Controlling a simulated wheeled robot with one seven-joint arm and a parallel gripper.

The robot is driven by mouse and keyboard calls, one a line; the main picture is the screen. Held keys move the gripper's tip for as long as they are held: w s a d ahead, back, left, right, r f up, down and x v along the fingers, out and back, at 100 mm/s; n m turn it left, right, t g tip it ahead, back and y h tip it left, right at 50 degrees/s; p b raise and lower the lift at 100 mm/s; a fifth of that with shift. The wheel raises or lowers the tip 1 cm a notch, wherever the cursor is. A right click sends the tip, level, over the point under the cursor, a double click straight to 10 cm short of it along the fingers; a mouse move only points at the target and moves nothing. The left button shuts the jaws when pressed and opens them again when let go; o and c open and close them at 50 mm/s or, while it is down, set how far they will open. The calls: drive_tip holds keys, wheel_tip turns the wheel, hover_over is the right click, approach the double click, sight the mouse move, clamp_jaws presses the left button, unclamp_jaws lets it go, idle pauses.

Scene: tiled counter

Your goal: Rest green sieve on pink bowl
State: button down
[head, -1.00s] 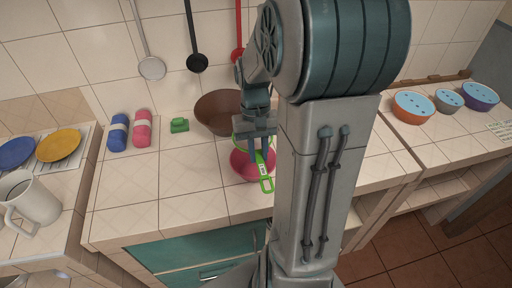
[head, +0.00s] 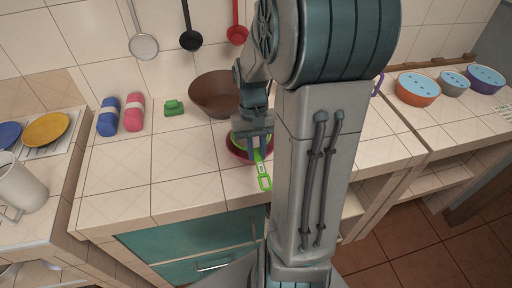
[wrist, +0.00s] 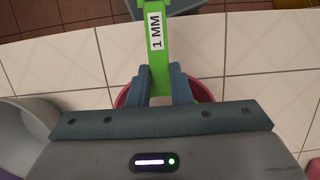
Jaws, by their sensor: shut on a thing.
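The green sieve (head: 264,181) has a long handle that points toward the counter's front edge. A "1 MM" label shows on the handle in the wrist view (wrist: 157,60). My gripper (head: 257,150) is shut on this handle, with one finger on each side in the wrist view (wrist: 160,88). The pink bowl (head: 232,150) stands on the counter under the sieve and gripper. Part of its rim shows in the wrist view (wrist: 122,98). The sieve's basket is at the bowl's opening, mostly hidden by my gripper. I cannot tell whether it touches the rim.
A brown bowl (head: 213,95) stands just behind the pink bowl. A green item (head: 174,108), a pink bottle (head: 134,112) and a blue bottle (head: 108,117) stand to the left. Utensils hang on the wall. The counter's front left (head: 180,170) is clear.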

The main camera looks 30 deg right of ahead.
drive_tip(key=shift+f, duration=0.4)
drive_tip(key=shift+f, duration=0.1)
drive_tip(key=c, duration=1.2)
unclamp_jaws()
drive_tip(key=shift+c, duration=0.2)
drive_tip(key=shift+w, duration=0.1)
drive_tip(key=v, duration=1.4)
drive_tip(key=shift+f, duration=0.15)
drive_tip(key=s+a+f+n+t, duration=0.3)
drive_tip(key=s+a+t, duration=0.2)
drive_tip(key=s+a, duration=0.5)
drive_tip(key=shift+a+f+t+h, duration=0.4)
drive_tip(key=shift+a, duration=0.25)
